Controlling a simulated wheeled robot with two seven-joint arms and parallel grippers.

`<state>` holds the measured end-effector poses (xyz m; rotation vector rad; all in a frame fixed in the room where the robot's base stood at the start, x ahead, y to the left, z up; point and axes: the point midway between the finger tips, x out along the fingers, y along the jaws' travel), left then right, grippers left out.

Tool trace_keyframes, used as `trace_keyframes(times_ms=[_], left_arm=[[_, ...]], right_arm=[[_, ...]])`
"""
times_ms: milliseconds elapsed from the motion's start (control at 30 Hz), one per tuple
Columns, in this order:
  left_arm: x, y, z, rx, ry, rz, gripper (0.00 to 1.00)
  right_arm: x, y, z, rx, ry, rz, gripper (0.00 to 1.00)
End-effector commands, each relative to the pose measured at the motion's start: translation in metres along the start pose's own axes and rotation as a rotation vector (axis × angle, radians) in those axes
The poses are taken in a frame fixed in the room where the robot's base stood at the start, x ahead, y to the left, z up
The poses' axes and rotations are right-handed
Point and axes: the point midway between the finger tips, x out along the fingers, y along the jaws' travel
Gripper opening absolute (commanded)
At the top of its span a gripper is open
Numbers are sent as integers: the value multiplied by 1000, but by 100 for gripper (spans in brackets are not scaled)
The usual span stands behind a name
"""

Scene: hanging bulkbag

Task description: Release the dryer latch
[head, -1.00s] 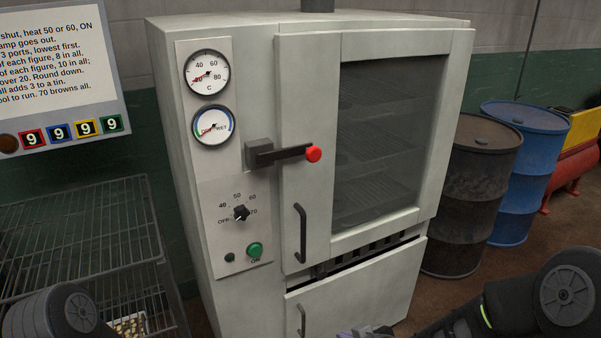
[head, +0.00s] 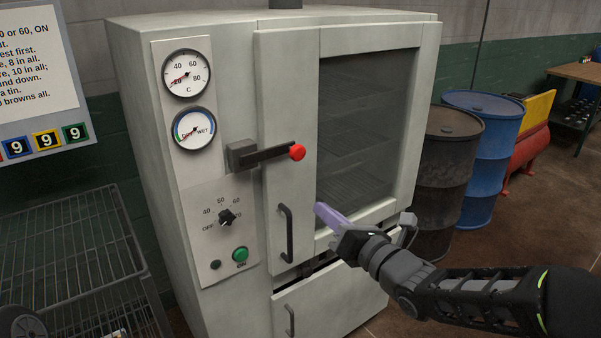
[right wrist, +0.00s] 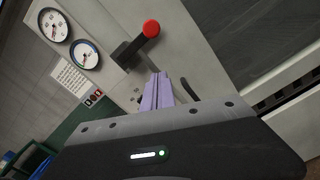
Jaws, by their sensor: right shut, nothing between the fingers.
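The dryer (head: 190,60) is a pale grey cabinet with a glazed door (head: 290,90). Its latch (head: 265,156) is a dark lever with a red knob (head: 297,152), lying across the door's left edge and pointing right. The latch also shows in the right wrist view (right wrist: 132,46), ahead of the fingers. My right gripper (head: 320,210) has lilac fingers, shut and empty. In the head view it is in front of the door, below and right of the red knob, apart from it. The fingers also show in the right wrist view (right wrist: 157,90). My left gripper is not in view.
A door handle (head: 286,232) stands out just left of my right fingers. Control dials and a green button (head: 240,254) are on the left panel. A wire rack (head: 75,255) stands at left. A dark drum (head: 447,180) and blue drum (head: 492,150) stand at right.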

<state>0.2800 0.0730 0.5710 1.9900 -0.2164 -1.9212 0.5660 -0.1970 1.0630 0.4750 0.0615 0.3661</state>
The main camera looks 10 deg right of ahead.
Motion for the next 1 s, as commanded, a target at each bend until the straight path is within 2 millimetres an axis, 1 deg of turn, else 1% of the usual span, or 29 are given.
trace_keyframes(times_ms=[367, 533, 667, 767, 1000], left_arm=[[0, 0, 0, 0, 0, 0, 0], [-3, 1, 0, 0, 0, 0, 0], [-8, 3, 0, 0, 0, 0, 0], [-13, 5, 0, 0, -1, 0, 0], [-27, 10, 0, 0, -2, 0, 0]], right_arm=[[1, 0, -1, -6, 2, -1, 0], [10, 0, 0, -6, 4, -1, 0], [26, 1, 0, -5, 4, -1, 0], [44, 1, 0, -5, 5, 0, 0], [93, 2, 1, -5, 4, 0, 0]])
